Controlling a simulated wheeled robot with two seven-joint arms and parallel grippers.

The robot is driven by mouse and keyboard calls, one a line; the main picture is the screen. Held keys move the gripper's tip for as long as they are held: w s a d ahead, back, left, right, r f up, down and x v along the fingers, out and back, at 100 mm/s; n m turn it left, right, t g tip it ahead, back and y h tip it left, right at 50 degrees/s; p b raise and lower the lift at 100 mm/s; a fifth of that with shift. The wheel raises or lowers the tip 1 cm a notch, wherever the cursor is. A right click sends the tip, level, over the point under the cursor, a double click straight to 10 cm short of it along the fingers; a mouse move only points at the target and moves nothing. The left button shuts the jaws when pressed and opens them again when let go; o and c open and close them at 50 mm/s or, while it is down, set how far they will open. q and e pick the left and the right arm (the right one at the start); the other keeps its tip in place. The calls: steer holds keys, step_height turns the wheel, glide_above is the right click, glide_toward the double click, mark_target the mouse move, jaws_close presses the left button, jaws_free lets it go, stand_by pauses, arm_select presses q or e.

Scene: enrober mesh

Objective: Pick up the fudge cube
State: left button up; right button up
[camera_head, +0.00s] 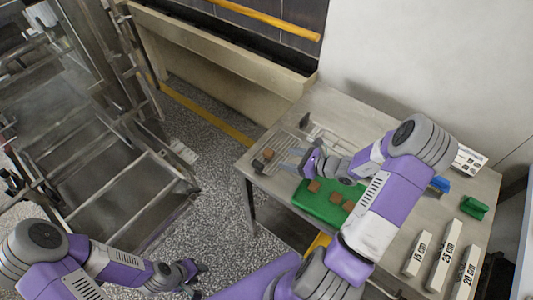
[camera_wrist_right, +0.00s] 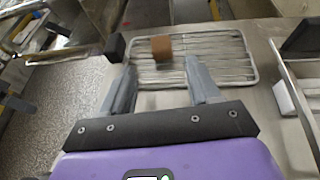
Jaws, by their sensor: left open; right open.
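A brown fudge cube (camera_head: 267,153) sits on a wire mesh rack (camera_head: 285,147) near the table's left corner. In the right wrist view the cube (camera_wrist_right: 161,47) rests on the far left part of the wire rack (camera_wrist_right: 215,70). My right gripper (camera_head: 287,159) is open and empty, with its fingers pointing at the cube. In the right wrist view the cube shows just beyond and between the fingertips (camera_wrist_right: 161,65), apart from them. More brown cubes (camera_head: 313,186) lie on a green board (camera_head: 318,207), partly hidden by my right arm. My left gripper (camera_head: 197,270) is open and empty, low over the floor.
The metal table (camera_head: 395,250) holds white blocks marked 15 cm (camera_head: 418,253), 25 cm (camera_head: 445,255) and 20 cm (camera_head: 467,272). A green item (camera_head: 474,207) and a blue item (camera_head: 440,184) lie behind them. A metal frame (camera_head: 110,190) stands at left, with speckled floor between.

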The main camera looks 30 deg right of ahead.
mark_target(270, 153)
steer(key=x, duration=0.7)
steer(key=shift+w+b, duration=0.3)
steer(key=shift+w, duration=0.1)
steer(key=c, duration=0.9)
